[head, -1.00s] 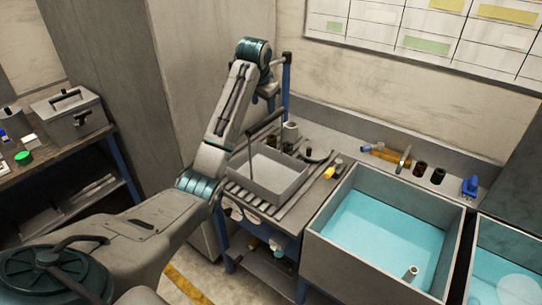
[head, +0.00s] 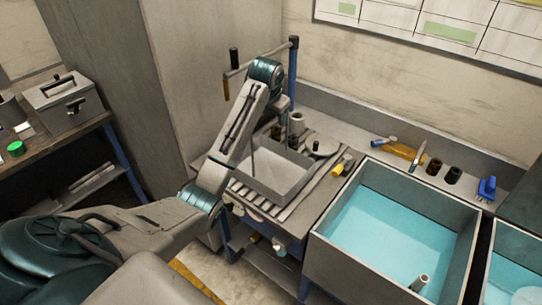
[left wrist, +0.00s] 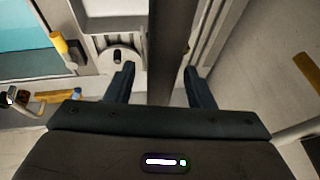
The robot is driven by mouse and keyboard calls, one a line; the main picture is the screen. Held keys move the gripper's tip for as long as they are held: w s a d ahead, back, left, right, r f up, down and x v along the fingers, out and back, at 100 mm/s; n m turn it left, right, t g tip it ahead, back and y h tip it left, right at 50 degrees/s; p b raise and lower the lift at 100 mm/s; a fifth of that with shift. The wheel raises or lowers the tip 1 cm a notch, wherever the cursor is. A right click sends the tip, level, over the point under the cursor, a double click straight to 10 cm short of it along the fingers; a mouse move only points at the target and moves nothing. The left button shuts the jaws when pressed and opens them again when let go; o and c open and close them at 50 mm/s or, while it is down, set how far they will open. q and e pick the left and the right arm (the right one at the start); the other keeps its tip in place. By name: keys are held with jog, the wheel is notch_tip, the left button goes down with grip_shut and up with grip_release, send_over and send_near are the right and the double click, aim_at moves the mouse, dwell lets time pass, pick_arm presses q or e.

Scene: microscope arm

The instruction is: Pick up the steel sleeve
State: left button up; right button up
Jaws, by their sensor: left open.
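A pale grey, hollow tube (head: 418,283) stands upright in the teal-bottomed left tank and looks like the steel sleeve. A similar pale cylinder (head: 296,123) stands at the back of the bench, so I cannot be sure which one is the sleeve. My left gripper (head: 272,104) is over the back left of the bench, far from the tube in the tank, and mostly hidden by its own arm. In the left wrist view its two dark fingers (left wrist: 158,72) are apart, with a dark bar crossing the view between them. My right gripper is not in view.
A grey open tray (head: 275,170) sits on the bench under my left arm. A blue post (head: 293,75) with a crossbar rises beside the wrist. Dark cups (head: 453,175), a yellow-brown bottle (head: 402,150) and a blue item (head: 487,188) line the ledge behind the tank (head: 395,225).

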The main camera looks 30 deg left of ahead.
pick_arm(q)
jog(key=shift+w+a+f, duration=0.25)
jog(key=shift+w+f, duration=0.1)
jog(key=shift+f, duration=0.05)
jog(key=shift+a, duration=0.1)
jog(key=shift+s+r, duration=0.2)
jog(key=shift+s, duration=0.05)
jog(key=shift+s+d+r, duration=0.3)
jog(key=shift+s+d, duration=0.15)
jog(key=shift+d, duration=0.05)
jog(key=shift+w+a+f, duration=0.1)
jog(key=shift+w+f, duration=0.05)
jog(key=shift+w+a+f, duration=0.1)
jog(key=shift+w+f, duration=0.05)
jog(key=shift+f, duration=0.05)
jog(key=shift+a+f, duration=0.1)
grip_shut()
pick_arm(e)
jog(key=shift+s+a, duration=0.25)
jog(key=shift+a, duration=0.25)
